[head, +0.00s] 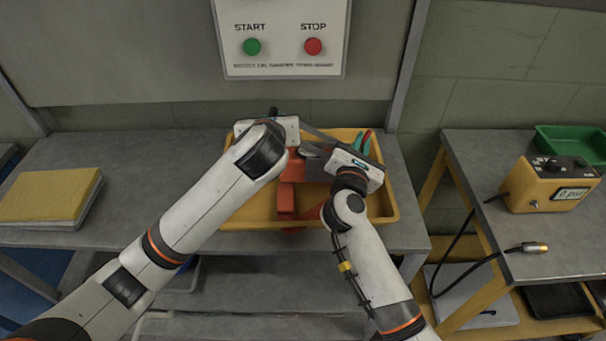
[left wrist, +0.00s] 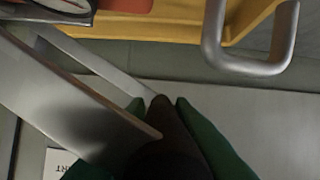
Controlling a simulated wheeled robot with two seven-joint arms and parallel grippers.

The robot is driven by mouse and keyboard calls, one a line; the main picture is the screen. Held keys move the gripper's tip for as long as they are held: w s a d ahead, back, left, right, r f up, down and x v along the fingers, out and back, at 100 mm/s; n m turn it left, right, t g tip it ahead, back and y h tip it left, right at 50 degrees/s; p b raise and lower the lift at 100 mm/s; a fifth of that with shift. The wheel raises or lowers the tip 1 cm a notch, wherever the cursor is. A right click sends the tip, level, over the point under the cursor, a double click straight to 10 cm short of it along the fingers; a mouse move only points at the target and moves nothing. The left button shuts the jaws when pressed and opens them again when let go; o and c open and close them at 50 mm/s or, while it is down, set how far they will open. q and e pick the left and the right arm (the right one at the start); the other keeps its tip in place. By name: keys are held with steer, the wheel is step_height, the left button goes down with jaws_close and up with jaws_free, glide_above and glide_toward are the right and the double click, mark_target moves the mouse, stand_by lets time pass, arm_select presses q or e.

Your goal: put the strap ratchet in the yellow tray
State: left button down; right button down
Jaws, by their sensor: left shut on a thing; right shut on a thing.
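The yellow tray (head: 246,213) stands on the grey bench, and its rim also shows at the top of the left wrist view (left wrist: 165,27). Both grippers are over its back half. The strap ratchet (left wrist: 75,100) shows as long grey metal plates with a dark end; in the head view its bar (head: 325,138) spans between the grippers. My left gripper (left wrist: 165,135) has green fingertips closed around the dark end. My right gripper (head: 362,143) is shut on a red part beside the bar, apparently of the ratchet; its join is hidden.
Orange-red pieces (head: 287,190) lie in the tray. A yellow-topped stack (head: 50,193) sits at the bench's left. A START/STOP panel (head: 283,38) is on the wall behind. A side table at right holds a yellow meter (head: 550,184) and a green bin (head: 575,142).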

arm_select(q)
steer(key=shift+a+f+b, duration=0.15)
steer(key=shift+f+b, duration=0.3)
steer(key=shift+f, duration=0.15)
arm_select(e)
steer(key=shift+d+f, duration=0.25)
steer(key=shift+f, duration=0.35)
arm_select(q)
steer(key=c, duration=1.5)
jaws_free()
arm_select(e)
steer(key=c, duration=1.7)
jaws_free()
arm_select(q)
steer(key=shift+o, duration=1.2)
arm_select(e)
steer(key=shift+o, duration=0.9)
steer(key=shift+a, duration=0.15)
steer(key=shift+s+a, duration=0.1)
steer(key=shift+s, duration=0.1)
arm_select(q)
steer(key=v, duration=1.2)
arm_select(e)
steer(key=v, duration=1.1)
steer(key=shift+s, duration=0.4)
arm_select(q)
steer(key=shift+s+f, duration=0.1)
arm_select(e)
steer(key=shift+a, duration=0.1)
